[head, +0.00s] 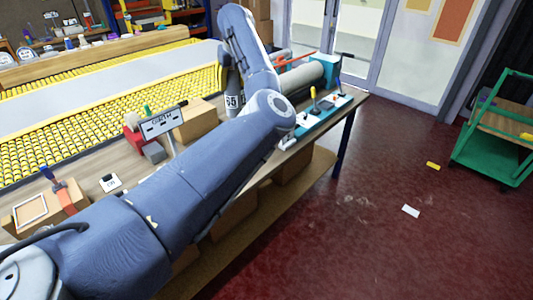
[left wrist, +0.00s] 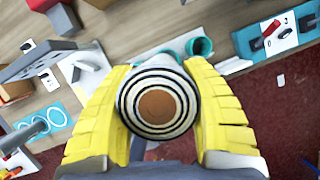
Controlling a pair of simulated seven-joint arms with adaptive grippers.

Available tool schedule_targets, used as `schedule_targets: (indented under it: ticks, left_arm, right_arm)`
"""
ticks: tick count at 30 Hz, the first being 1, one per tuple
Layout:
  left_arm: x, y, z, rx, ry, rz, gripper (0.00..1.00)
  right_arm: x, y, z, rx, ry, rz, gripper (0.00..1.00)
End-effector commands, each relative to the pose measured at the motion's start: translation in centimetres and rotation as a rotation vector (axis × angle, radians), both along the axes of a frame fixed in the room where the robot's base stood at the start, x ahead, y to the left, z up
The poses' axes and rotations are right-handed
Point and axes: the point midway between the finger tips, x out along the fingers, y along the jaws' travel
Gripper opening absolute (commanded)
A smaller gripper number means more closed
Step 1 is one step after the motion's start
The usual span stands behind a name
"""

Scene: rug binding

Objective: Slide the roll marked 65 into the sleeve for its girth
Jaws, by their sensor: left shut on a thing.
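The roll marked 65 (head: 232,101) shows its number label beside my arm in the head view, with the rest of it largely hidden. My left gripper (head: 231,84) points down over the workbench and is shut on it. In the left wrist view the roll (left wrist: 158,104) is seen end-on, with dark and light rings and a brown core, between the yellow fingers of my left gripper (left wrist: 158,82). A teal round opening (left wrist: 200,46), possibly a sleeve, lies beyond the roll, apart from it. My right gripper is not in view.
A grey sign (head: 163,122) and a cardboard box (head: 196,121) stand on the bench near my arm. A teal tool board (head: 325,112) lies at the bench's right end, near a grey cylinder (head: 300,78). A green cart (head: 487,150) stands right; the floor between is mostly clear.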

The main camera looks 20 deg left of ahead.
Motion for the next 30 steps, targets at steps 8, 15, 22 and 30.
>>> schedule_targets:
  ticks: [8, 15, 22, 30]
  left_arm:
    - [0.6, 0.4, -0.2, -0.002, 0.002, -0.172, 0.16]
    - [0.6, 0.3, -3.4, -0.003, 0.007, -0.197, 0.16]
    - [0.6, 0.3, -8.5, -0.003, 0.007, -0.196, 0.16]
    - [0.6, 0.3, -13.7, -0.003, 0.007, -0.195, 0.16]
  right_arm:
    - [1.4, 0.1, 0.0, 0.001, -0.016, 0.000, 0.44]
    - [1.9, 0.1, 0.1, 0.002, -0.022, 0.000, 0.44]
    - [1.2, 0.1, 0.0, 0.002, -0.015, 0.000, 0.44]
    - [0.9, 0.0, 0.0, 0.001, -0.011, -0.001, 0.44]
